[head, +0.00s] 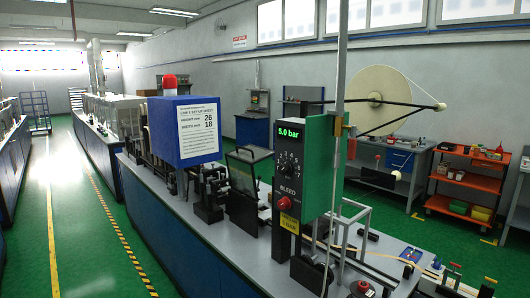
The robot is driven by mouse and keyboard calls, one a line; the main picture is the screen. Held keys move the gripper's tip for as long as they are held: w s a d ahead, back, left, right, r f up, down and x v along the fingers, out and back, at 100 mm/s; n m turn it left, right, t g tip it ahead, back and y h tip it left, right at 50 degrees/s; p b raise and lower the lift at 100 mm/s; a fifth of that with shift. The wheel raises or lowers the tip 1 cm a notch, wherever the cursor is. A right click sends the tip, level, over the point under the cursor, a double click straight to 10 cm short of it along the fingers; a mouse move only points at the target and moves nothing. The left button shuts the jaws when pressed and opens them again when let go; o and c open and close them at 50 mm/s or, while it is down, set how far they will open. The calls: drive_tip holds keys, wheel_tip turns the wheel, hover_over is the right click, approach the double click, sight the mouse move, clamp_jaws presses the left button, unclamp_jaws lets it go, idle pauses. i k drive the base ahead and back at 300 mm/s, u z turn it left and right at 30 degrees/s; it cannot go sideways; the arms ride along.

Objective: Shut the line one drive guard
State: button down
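The line one machine runs along a long grey-topped bench (205,232) with blue sides. A dark-framed, see-through panel (243,172) stands tilted between the blue housing (180,130) and the green control box (318,165). It looks like a guard, but I cannot tell for sure that it is the drive guard, or whether it is shut. The control box shows "5.0 bar", a numbered dial and a red button. My gripper is not in view.
A set-up sheet (198,131) and a red beacon (169,83) are on the blue housing. A large cream tape reel (381,100) stands behind. An orange cart (466,184) is at the right. The green floor aisle (75,220) at left is clear.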

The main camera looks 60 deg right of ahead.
sight(240, 161)
drive_tip(key=z, duration=0.3)
drive_tip(key=i, duration=1.65)
drive_tip(key=u, duration=0.25)
